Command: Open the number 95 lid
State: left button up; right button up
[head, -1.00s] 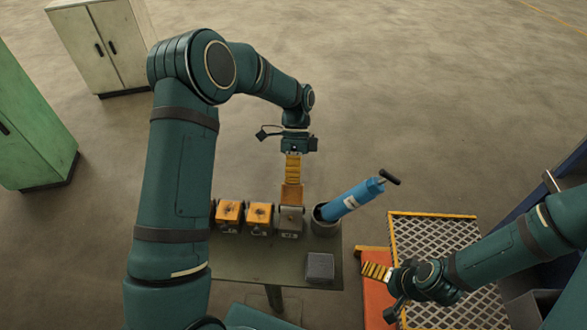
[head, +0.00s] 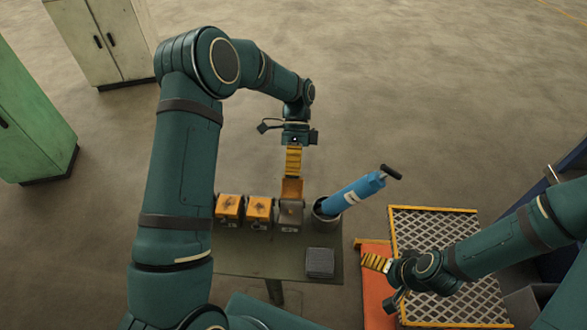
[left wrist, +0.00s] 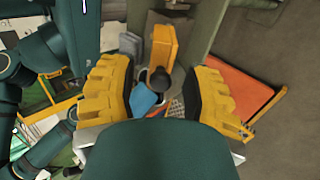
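Three small boxes stand in a row on the table: a left orange-topped box (head: 228,208), a middle orange-topped box (head: 259,211) and a right grey box (head: 290,214). I cannot read their numbers. On the right box an orange lid (head: 291,187) appears raised at the far edge. In the left wrist view an orange panel (left wrist: 163,45) shows ahead, between the fingers. My left gripper (head: 293,161) points down just above the raised lid; its fingers are wide apart with nothing between them at the tips. My right gripper (head: 375,262) is over the orange surface at the right, away from the boxes.
A blue pump (head: 352,196) leans out of a round cup (head: 326,212) close right of the boxes. A grey block (head: 320,262) lies on the table (head: 255,262) in front. A mesh-topped platform (head: 435,225) and an orange surface (head: 376,305) are at right.

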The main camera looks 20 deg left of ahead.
pick_arm(q)
jog(key=shift+w, duration=0.1)
jog(key=v, duration=1.2)
dwell(0.4)
